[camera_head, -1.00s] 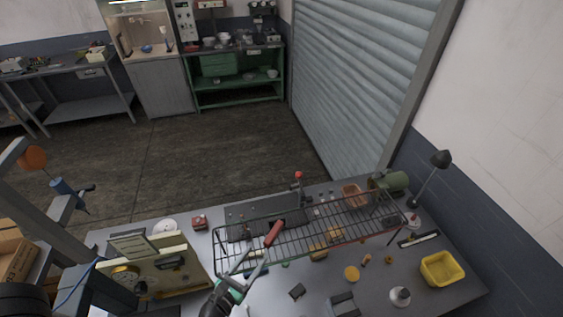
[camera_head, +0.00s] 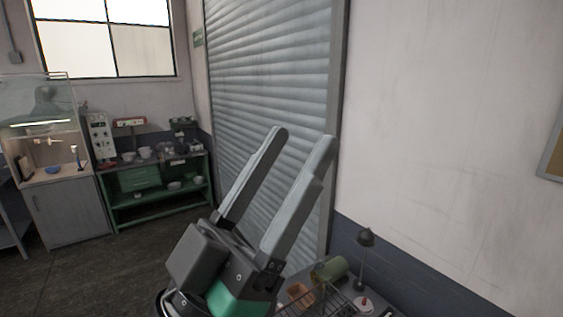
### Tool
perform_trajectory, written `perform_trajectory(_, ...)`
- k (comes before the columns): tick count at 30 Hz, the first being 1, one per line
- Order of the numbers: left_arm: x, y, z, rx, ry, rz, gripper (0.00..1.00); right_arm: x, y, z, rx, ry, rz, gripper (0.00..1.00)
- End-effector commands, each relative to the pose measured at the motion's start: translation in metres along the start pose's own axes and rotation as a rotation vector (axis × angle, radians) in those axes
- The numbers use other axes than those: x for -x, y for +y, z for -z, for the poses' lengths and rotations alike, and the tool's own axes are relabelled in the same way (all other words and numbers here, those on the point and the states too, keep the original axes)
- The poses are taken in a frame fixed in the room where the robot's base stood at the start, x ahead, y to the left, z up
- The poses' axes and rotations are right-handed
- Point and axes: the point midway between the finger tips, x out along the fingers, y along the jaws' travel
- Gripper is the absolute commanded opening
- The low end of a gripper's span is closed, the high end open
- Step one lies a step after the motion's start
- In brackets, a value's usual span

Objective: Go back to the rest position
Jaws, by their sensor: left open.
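My left gripper (camera_head: 303,138) is large in the middle of the head view, raised above the workbench. Its two grey fingers point up and to the right and stand apart, with nothing between them. Behind the fingers is the roller shutter. The wire rack (camera_head: 335,304) shows only in part at the bottom edge, below and right of the gripper. My right gripper is not in view.
On the bench corner at the bottom right are a green cylinder (camera_head: 331,269), a black desk lamp (camera_head: 365,238) and an orange-brown container (camera_head: 299,293). A green shelf unit (camera_head: 155,190) with bowls and a grey cabinet (camera_head: 68,213) stand far left. The air around the gripper is clear.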

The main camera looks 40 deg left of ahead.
Motion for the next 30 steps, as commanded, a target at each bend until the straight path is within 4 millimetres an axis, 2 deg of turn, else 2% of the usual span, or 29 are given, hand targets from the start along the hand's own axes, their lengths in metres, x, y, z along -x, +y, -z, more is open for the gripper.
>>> perform_trajectory(1, -0.001, 0.001, 0.011, -0.044, 0.016, 0.008, 0.59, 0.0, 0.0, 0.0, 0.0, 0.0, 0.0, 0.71)
perform_trajectory(3, -0.002, 0.0, 0.015, -0.073, 0.02, 0.013, 0.59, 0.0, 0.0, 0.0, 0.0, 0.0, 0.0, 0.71)
perform_trajectory(9, -0.003, 0.0, 0.014, -0.073, 0.017, 0.013, 0.59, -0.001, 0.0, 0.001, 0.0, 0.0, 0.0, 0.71)
perform_trajectory(14, -0.023, 0.001, 0.033, -0.072, 0.017, 0.013, 0.59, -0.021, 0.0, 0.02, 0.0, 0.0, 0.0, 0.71)
perform_trajectory(30, -0.02, 0.001, 0.03, -0.071, 0.016, 0.013, 0.59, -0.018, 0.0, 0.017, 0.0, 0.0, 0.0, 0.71)
